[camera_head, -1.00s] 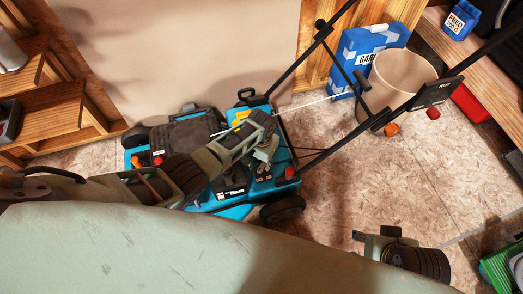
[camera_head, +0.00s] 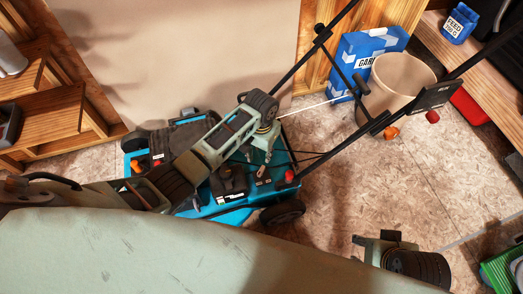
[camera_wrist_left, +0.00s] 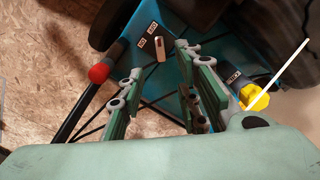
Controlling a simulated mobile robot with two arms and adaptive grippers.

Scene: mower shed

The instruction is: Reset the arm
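My left arm reaches over the teal lawn mower (camera_head: 215,211), and my left gripper (camera_head: 263,155) hangs above the mower deck. In the left wrist view the left gripper (camera_wrist_left: 162,98) has its green finger pads spread apart with nothing between them. Beyond the fingers are the mower deck, a red knob (camera_wrist_left: 98,74) and a yellow cap (camera_wrist_left: 254,96) with a white stick beside it. I cannot tell whether a finger touches the mower. Part of my right arm shows at the bottom right of the head view, but its fingers are not seen.
A beige bucket (camera_head: 400,85) and a blue box (camera_head: 362,52) stand behind the mower handle. Wooden shelves (camera_head: 55,105) stand at left, a bench (camera_head: 468,60) at right. A green item (camera_head: 500,272) lies lower right. Floor right of the mower is clear.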

